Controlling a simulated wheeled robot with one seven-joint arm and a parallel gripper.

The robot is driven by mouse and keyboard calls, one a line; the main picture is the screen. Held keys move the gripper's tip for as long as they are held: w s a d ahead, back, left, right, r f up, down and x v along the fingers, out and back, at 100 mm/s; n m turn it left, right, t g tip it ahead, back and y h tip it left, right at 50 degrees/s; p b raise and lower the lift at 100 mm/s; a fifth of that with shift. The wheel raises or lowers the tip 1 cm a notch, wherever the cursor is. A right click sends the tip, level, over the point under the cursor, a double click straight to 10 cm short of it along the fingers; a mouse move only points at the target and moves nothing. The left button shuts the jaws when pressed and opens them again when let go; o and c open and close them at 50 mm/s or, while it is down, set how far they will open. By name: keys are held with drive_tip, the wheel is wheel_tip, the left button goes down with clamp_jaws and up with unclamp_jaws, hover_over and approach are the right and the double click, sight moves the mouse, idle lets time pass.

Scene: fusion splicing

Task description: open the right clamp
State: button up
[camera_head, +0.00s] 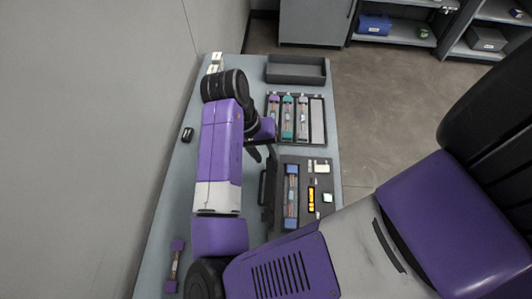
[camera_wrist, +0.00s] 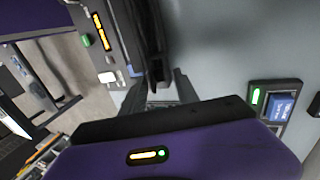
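The splicer (camera_head: 318,168) is a dark, flat unit on the grey table, with a blue-ended strip (camera_head: 291,196) lying along it and an upright dark lid or panel (camera_head: 267,188) on its left edge. My gripper (camera_head: 263,153) is above the table near the top end of that panel. In the wrist view my gripper's (camera_wrist: 160,88) two grey fingertips are apart, with the dark panel (camera_wrist: 148,35) just beyond them; I cannot tell whether they touch it. The splicer's yellow display (camera_wrist: 102,32) and green button (camera_wrist: 86,41) show there. I cannot make out the right clamp.
A tray (camera_head: 321,142) with several coloured strips lies above the splicer, and an empty dark bin (camera_head: 296,70) stands behind it. A small black item (camera_head: 187,134) lies left of my arm. Another strip (camera_head: 175,266) lies at the lower left. The table's left side is mostly clear.

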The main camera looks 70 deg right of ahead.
sight(276, 164)
drive_tip(key=shift+s+f, duration=0.1)
drive_tip(key=shift+f, duration=0.2)
clamp_jaws()
drive_tip(key=shift+s+d+r+t+y+b, duration=0.15)
drive_tip(key=shift+s+d+r+t+y, duration=0.3)
drive_tip(key=shift+t, duration=0.6)
drive_tip(key=shift+s+f+t+y+b, duration=0.15)
drive_tip(key=shift+s+t+y, duration=0.1)
drive_tip(key=shift+s+t, duration=0.6)
drive_tip(key=shift+w+r, duration=0.1)
drive_tip(key=shift+w, duration=0.15)
unclamp_jaws()
wheel_tip(276, 164, up, 8)
drive_tip(key=p, duration=0.1)
drive_tip(key=shift+s+p, duration=0.35)
